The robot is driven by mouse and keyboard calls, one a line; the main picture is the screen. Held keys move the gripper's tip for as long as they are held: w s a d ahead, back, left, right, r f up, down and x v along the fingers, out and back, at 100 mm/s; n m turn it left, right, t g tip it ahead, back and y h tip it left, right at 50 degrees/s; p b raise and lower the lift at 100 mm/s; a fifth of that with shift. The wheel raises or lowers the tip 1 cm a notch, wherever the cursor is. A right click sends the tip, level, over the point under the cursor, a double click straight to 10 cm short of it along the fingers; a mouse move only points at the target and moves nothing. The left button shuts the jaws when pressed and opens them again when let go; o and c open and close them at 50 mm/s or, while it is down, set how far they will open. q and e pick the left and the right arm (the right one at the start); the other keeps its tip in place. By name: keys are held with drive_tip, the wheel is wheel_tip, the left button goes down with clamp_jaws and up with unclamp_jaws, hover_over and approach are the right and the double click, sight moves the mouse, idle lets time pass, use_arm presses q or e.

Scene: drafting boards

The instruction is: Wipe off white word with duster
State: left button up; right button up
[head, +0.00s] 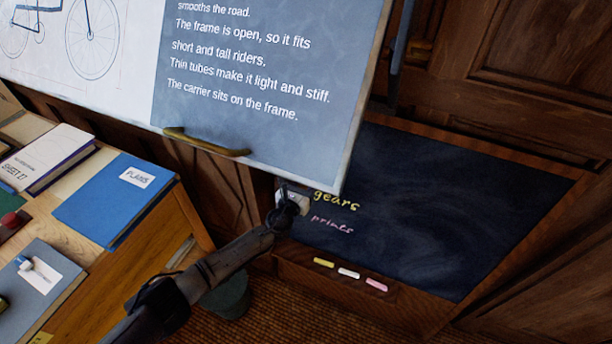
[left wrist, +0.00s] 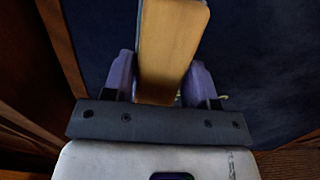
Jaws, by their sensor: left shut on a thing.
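The dark chalkboard (head: 450,205) leans low against the panelled wall. It bears a yellow word "gears" (head: 338,201) and a pink word that reads like "prints" (head: 332,225). No white word shows on its visible part; the hanging board and my gripper cover its upper left. My left gripper (head: 292,198) is at the chalkboard's left edge, beside "gears". In the left wrist view its purple fingers are shut on the duster (left wrist: 172,45), a block with a tan wooden back. Whether the duster touches the chalkboard I cannot tell. My right gripper is not in view.
A yellow chalk (head: 324,263), a white chalk (head: 348,273) and a pink chalk (head: 376,285) lie on the chalkboard's ledge. A large board (head: 265,140) with printed text overhangs it. A desk (head: 165,235) with a blue folder (head: 112,205) stands left.

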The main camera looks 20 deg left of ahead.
use_arm(q)
drive_tip(key=shift+s, duration=0.15)
drive_tip(key=shift+s+r+p, duration=0.2)
drive_tip(key=shift+s+p, duration=0.9)
drive_tip(key=shift+s, duration=0.35)
